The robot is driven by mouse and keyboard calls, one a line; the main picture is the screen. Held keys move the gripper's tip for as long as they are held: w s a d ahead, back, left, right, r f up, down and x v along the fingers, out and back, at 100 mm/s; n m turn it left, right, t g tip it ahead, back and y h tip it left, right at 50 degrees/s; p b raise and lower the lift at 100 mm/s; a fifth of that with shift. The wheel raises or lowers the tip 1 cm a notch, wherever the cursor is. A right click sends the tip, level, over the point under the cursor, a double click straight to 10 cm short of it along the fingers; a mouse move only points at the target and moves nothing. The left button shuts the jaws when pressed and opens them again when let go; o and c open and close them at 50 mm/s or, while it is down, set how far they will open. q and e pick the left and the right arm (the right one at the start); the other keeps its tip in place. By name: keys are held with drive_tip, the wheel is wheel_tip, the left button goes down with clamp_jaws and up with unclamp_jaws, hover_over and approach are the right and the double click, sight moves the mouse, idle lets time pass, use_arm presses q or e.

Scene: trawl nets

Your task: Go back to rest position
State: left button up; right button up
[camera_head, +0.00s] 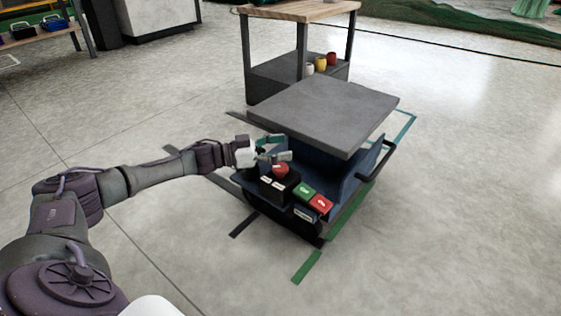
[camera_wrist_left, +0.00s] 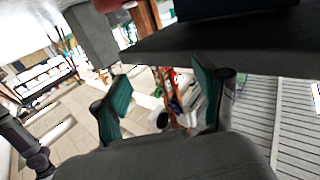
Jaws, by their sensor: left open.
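My left arm comes in from the left in the head view. My left gripper (camera_head: 277,148) is open and empty, just above and behind the red round button on its black box (camera_head: 280,172). In the left wrist view its two teal-padded fingers (camera_wrist_left: 163,105) stand apart with nothing between them. The dark blue cart (camera_head: 345,185) with a grey flat top (camera_head: 325,110) stands right beside the gripper. I cannot tell whether the gripper touches the cart. My right gripper is in neither view.
A green button (camera_head: 304,191) and a red button (camera_head: 321,203) sit on the cart's front. Shelves (camera_head: 35,38) stand at far left. The floor at right is clear.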

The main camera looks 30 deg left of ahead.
use_arm(q)
drive_tip(key=shift+r, duration=1.1)
